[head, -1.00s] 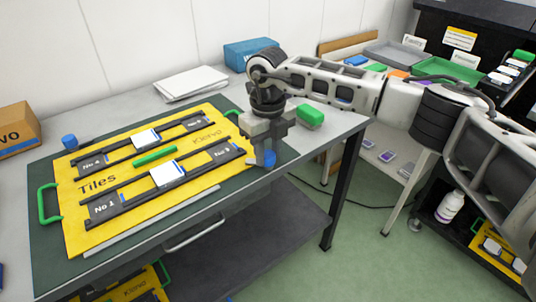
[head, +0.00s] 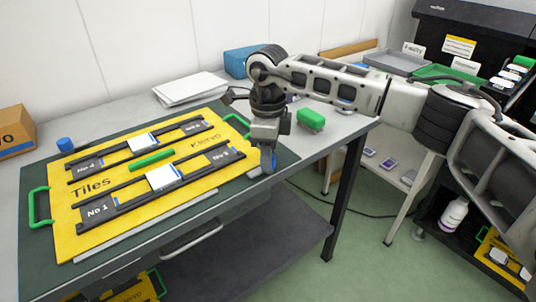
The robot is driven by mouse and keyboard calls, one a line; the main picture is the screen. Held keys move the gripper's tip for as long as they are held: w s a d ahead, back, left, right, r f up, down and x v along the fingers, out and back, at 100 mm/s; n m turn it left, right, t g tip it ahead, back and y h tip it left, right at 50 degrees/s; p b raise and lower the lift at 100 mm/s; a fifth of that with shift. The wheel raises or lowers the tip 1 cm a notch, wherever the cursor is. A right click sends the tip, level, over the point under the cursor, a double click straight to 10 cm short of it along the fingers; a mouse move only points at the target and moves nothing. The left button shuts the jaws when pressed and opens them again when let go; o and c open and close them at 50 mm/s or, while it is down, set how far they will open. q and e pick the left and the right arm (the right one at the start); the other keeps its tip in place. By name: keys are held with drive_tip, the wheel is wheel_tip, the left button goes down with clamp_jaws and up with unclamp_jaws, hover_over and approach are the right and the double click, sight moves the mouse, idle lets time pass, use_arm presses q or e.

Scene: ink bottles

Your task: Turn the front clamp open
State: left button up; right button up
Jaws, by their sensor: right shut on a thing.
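The front clamp (head: 273,160), a small blue piece, is at the table's front edge, right of the yellow Tiles board (head: 66,235). My right gripper (head: 267,163) points down over it and is shut on it; the fingers hide most of the clamp, so its exact angle cannot be told. Another blue clamp (head: 65,144) stands at the back left of the board, apart from my gripper. My left gripper is not in view.
The board has green handles and black rails with white tiles on a dark green mat (head: 35,270). A green block (head: 311,120) stands right of my gripper. White papers (head: 190,88) and a blue box (head: 245,62) are behind. A cardboard box (head: 16,130) is at left.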

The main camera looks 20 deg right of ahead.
drive_tip(key=shift+r+n, duration=0.1)
drive_tip(key=shift+n, duration=0.2)
drive_tip(key=o, duration=1)
drive_tip(key=shift+c, duration=0.2)
wheel_tip(320, 180, up, 16)
